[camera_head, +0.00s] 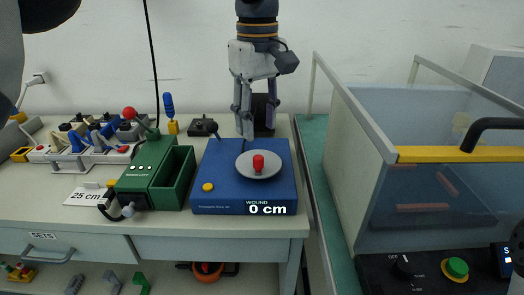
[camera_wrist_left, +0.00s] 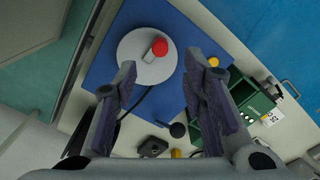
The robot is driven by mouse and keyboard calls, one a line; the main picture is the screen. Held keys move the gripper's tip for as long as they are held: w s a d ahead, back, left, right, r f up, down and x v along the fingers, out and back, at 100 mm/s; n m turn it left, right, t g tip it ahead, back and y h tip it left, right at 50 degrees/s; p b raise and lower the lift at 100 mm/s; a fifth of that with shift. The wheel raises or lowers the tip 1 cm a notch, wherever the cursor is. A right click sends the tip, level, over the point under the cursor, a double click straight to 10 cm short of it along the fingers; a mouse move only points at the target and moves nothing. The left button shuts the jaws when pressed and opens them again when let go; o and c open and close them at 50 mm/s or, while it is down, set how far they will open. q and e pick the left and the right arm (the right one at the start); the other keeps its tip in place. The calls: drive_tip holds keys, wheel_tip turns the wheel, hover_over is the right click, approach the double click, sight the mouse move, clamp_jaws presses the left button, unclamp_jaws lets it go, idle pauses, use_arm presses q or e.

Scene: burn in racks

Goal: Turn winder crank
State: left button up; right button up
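The winder is a blue box (camera_head: 222,170) on the bench, with a grey disc (camera_head: 252,172) on top. A red knob (camera_head: 258,162), the crank's handle, stands on the disc. The winder's display (camera_head: 266,208) reads "WOUND 0 cm". My left gripper (camera_head: 257,130) hangs above the back of the winder, open and empty. In the left wrist view its fingers (camera_wrist_left: 165,110) are wide apart, with the red knob (camera_wrist_left: 160,46) and disc (camera_wrist_left: 140,68) beyond them, not between them. A grey and black part at the right edge of the head view may be my right arm; its fingers do not show.
A green box (camera_head: 148,172) with an open bin stands left of the winder, beside a "25 cm" card (camera_head: 88,195). A yellow button (camera_head: 208,187) is on the winder's front left. A clear-walled chamber (camera_head: 440,185) with a yellow-edged lid stands on the right.

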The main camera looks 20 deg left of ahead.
sight(258, 157)
use_arm(q)
wheel_tip(258, 157, down, 9)
drive_tip(key=shift+f, duration=0.1)
clamp_jaws()
